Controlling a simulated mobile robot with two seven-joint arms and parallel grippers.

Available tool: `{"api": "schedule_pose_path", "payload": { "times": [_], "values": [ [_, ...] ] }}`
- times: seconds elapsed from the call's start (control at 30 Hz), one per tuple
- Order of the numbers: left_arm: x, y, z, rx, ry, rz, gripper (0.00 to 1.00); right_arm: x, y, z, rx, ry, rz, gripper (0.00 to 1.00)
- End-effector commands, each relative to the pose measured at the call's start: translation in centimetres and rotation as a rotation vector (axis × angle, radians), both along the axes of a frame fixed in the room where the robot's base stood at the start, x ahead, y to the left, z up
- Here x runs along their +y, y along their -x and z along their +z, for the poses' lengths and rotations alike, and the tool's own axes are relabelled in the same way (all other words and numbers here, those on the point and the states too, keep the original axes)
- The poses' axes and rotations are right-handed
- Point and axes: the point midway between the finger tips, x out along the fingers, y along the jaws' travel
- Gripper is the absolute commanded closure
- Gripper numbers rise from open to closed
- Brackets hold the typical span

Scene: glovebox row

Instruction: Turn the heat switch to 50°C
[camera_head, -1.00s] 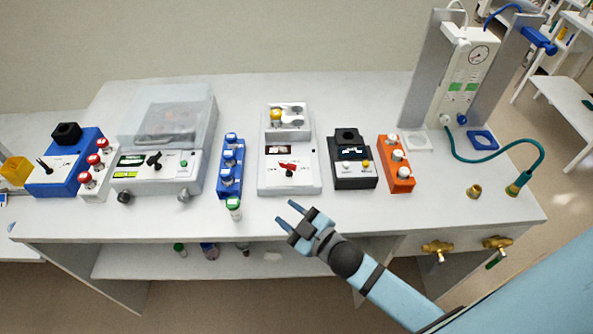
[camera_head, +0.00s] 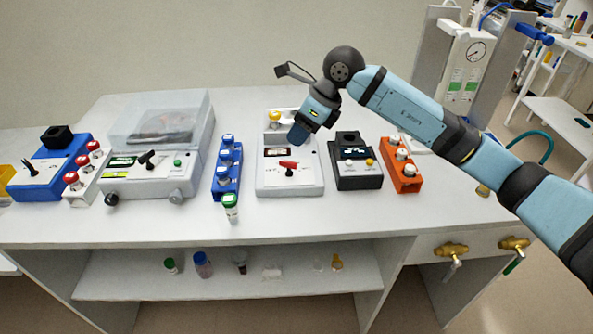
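A white heating device (camera_head: 265,182) stands in the middle of the bench. Its front panel has a small dark display (camera_head: 277,152) and a red switch (camera_head: 288,164) with a small black part just below it; the markings are too small to read. My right gripper (camera_head: 299,133) points down above the right side of this device, behind and above the red switch, and appears clear of it. It covers part of the device's rear block. Its fingers overlap from this angle, so their opening does not show. My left gripper is not in view.
A black device (camera_head: 357,178) and an orange rack (camera_head: 404,182) stand to the right. A blue rack (camera_head: 227,185), a green-capped vial (camera_head: 231,208) and a clear-lidded machine (camera_head: 140,185) stand to the left. The bench front strip (camera_head: 300,220) is clear.

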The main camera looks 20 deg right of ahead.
Motion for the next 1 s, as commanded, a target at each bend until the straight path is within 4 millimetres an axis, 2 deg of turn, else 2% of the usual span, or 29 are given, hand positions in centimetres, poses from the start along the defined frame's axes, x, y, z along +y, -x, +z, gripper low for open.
{"api": "schedule_pose_path", "payload": {
  "times": [0.03,0.1,0.27,0.37,0.8,1.0],
  "values": [
    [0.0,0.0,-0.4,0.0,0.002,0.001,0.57,-1.2,-0.7,0.4,-0.023,0.06,-0.014,0.62],
    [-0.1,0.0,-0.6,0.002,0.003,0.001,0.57,-2.4,-1.2,1.0,-0.039,0.118,-0.028,0.62],
    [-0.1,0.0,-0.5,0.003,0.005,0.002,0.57,-3.0,-1.6,0.7,-0.047,0.157,-0.038,0.62],
    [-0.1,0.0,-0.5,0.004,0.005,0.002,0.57,-2.5,-1.9,-0.6,-0.046,0.154,-0.037,0.62],
    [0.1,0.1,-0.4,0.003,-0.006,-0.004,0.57,0.3,-4.0,-8.8,-0.045,0.151,-0.037,0.62],
    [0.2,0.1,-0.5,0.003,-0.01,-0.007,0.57,0.9,-4.6,-10.9,-0.047,0.151,-0.037,0.62]
  ]
}}
